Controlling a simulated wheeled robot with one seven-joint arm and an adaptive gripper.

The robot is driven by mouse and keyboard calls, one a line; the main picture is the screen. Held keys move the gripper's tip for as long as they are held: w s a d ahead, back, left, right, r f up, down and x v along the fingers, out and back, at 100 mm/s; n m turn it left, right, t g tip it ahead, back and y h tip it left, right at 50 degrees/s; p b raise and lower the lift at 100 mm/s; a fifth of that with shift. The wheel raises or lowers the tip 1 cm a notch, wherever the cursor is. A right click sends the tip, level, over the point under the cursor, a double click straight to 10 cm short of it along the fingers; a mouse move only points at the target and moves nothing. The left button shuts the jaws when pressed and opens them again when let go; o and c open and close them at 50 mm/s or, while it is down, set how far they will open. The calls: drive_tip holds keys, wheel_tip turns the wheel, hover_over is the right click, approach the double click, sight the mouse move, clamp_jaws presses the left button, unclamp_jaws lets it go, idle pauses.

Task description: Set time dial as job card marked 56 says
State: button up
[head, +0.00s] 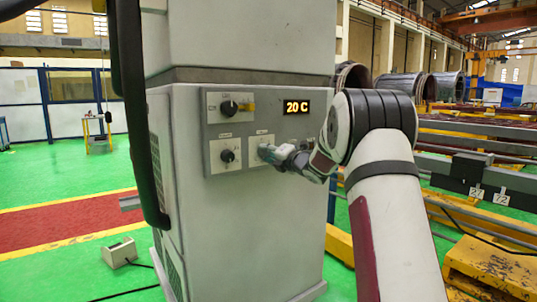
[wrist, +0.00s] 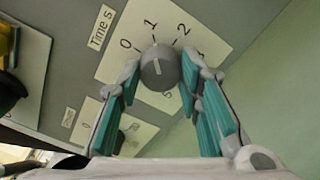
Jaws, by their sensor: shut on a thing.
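The time dial (wrist: 160,66) is a round grey knob on a white plate (wrist: 205,42) labelled "Time s". The numerals 0, 1 and 2 show around it, and others are partly covered by my fingers. A pale line marks the knob's face, but I cannot tell exactly which numeral it points at. My gripper (wrist: 161,75) is shut on the dial, one teal-padded finger on each side. No card marked 56 is visible.
An orange display (head: 297,107) reads "20 C". A black knob (head: 228,107) with a yellow part sits above left, and another black knob (head: 227,156) sits left of my gripper. Cards marked 27 (head: 476,192) and 72 (head: 501,197) stand on the right. Green floor is open at left.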

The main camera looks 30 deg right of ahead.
drive_tip(key=m+p, duration=0.2)
drive_tip(key=m, duration=0.1)
drive_tip(key=shift+m, duration=0.4)
drive_tip(key=m+p, duration=0.2)
drive_tip(key=m, duration=0.1)
drive_tip(key=shift+m, duration=0.3)
drive_tip(key=m+p, duration=0.2)
drive_tip(key=m, duration=0.1)
drive_tip(key=shift+m+p, duration=0.3)
drive_tip(key=shift+m, duration=0.1)
drive_tip(key=m+p, duration=0.3)
drive_tip(key=m, duration=0.1)
drive_tip(key=m+p, duration=0.4)
drive_tip(key=m, duration=0.2)
drive_tip(key=shift+s+d+m, duration=0.1)
drive_tip(key=shift+m, duration=0.3)
drive_tip(key=m+p, duration=0.2)
drive_tip(key=m, duration=0.2)
drive_tip(key=shift+f+m+p, duration=0.1)
drive_tip(key=shift+m+p, duration=0.2)
drive_tip(key=shift+p, duration=0.05)
